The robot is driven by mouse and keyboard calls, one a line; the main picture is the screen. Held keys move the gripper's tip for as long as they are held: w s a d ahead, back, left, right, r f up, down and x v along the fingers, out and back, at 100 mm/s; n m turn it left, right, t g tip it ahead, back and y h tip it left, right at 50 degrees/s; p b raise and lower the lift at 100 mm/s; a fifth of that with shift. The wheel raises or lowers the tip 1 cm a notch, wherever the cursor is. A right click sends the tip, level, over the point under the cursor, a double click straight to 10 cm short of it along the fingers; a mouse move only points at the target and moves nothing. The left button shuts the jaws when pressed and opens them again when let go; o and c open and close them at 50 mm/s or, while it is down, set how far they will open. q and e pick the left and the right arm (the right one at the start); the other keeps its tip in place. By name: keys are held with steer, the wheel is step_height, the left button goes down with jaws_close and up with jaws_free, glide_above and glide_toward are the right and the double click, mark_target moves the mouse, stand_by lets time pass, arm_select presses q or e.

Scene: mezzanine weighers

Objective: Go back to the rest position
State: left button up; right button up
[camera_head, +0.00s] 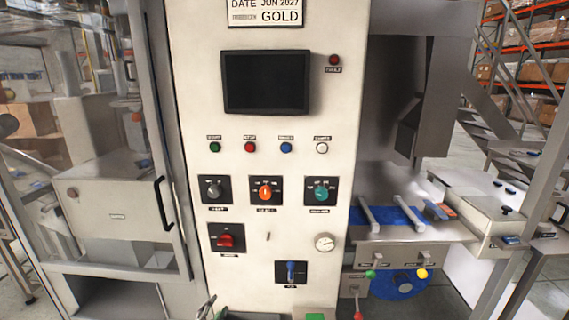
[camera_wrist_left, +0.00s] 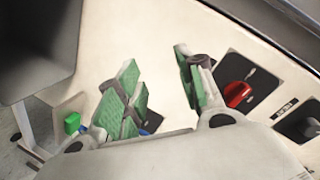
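My left gripper (camera_head: 208,308) shows only by its tip at the bottom edge of the head view, in front of the lower part of the white control panel (camera_head: 275,115). In the left wrist view the left gripper (camera_wrist_left: 160,86) has its green-padded fingers spread apart, with nothing between them. The panel's surface lies behind the fingers. The red rotary switch (camera_head: 228,239) also shows in the wrist view (camera_wrist_left: 238,94), just right of the fingers. My right gripper is in neither view.
The panel carries a dark screen (camera_head: 266,82), an orange knob (camera_head: 265,191), a teal knob (camera_head: 321,192) and a blue switch (camera_head: 291,271). A glazed cabinet with a black handle (camera_head: 164,203) stands left. A metal shelf with a blue surface (camera_head: 395,215) juts out at right.

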arm_select(q)
steer(key=s+a+f+n+g, duration=0.2)
steer(key=s+f, duration=0.4)
steer(key=f, duration=0.5)
steer(key=s+a+f+n+g, duration=0.1)
steer(key=s+f+n+g, duration=0.15)
steer(key=s+f, duration=0.6)
steer(key=s+a+f+n+g, duration=0.1)
steer(key=s+a+f+g, duration=0.15)
steer(key=f, duration=1.15)
steer(key=s+f+g, duration=0.2)
steer(key=s+f, duration=0.3)
steer(key=s, duration=0.6)
steer(key=s+a+f+n+g, duration=0.1)
steer(key=s+f, duration=0.5)
steer(key=s, duration=0.6)
steer(key=s+f+n+g+y, duration=0.1)
steer(key=s+f+g, duration=0.2)
steer(key=s, duration=0.9)
step_height(320, 180, down, 2)
steer(key=shift+a+f+g, duration=0.15)
steer(key=shift+f+g, duration=0.05)
steer(key=shift+g, duration=0.1)
